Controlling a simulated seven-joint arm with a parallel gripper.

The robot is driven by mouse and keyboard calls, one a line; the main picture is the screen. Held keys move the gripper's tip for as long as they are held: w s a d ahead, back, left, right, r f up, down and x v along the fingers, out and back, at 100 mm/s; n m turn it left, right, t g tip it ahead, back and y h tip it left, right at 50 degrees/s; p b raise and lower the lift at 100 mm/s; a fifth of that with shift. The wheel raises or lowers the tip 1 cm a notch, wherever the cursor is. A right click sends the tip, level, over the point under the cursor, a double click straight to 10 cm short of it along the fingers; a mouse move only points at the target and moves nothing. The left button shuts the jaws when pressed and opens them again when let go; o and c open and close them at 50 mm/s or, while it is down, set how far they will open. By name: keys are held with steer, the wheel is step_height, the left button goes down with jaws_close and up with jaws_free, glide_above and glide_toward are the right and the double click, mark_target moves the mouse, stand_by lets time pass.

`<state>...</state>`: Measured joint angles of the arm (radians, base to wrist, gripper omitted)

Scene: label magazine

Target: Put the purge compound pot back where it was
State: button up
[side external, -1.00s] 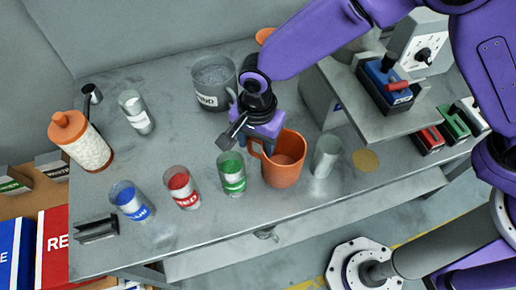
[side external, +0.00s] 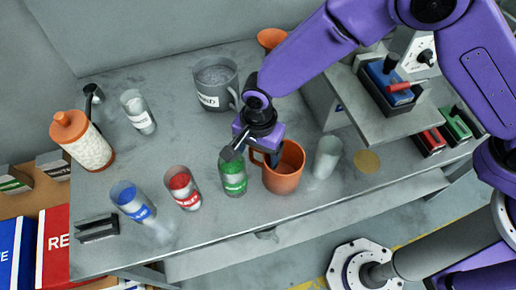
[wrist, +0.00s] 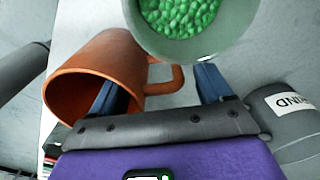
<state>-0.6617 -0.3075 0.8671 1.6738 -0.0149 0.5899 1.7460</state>
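No readable label marks a purge compound pot. The orange mug (side external: 284,172) stands upright on the bench and looks empty; it also shows in the wrist view (wrist: 98,62). My gripper (side external: 265,158) is low over its handle side. In the wrist view, my gripper (wrist: 160,92) has its two blue fingers wide apart. The left finger overlaps the mug's mouth and the handle shows between the fingers. I cannot tell whether either finger touches the mug. The green-labelled cup of green pellets (side external: 233,178) stands just left of the mug.
The red (side external: 184,188) and blue (side external: 132,200) cups stand left. A grey mug with a partly hidden label (side external: 214,84) is behind. A plain grey cup (side external: 326,158) is right of the orange mug, beside a bare tan disc (side external: 366,161). A raised shelf (side external: 408,123) stands right.

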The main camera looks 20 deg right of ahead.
steer(key=shift+r, duration=0.15)
step_height(320, 180, up, 12)
stand_by(0.4)
steer(key=shift+s, duration=0.1)
stand_by(0.3)
steer(key=s+d+r+n+t+y, duration=0.1)
steer(key=s+d+r+n, duration=0.3)
steer(key=d+n, duration=0.45)
steer(key=s+d+r+n, duration=0.1)
steer(key=d+r+n, duration=0.55)
steer(key=d, duration=0.25)
steer(key=s+d+n, duration=0.1)
steer(key=s+d, duration=0.1)
steer(key=d, duration=0.1)
steer(key=s+d+f+n, duration=0.1)
steer(key=s+d, duration=0.1)
steer(key=d, duration=0.2)
steer(key=s+d+n, duration=0.1)
steer(key=d, duration=0.2)
steer(key=shift+s+d+f+n, duration=0.15)
steer(key=shift+s+f+n, duration=0.15)
steer(key=shift+s+n, duration=0.1)
steer(key=s+d+f+n+g, duration=0.1)
steer(key=s+d+f+n, duration=0.1)
steer(key=s+d, duration=0.5)
steer(key=shift+d+f+n+h, duration=0.2)
steer(key=shift+d+n+h, duration=0.1)
steer(key=shift+d, duration=0.85)
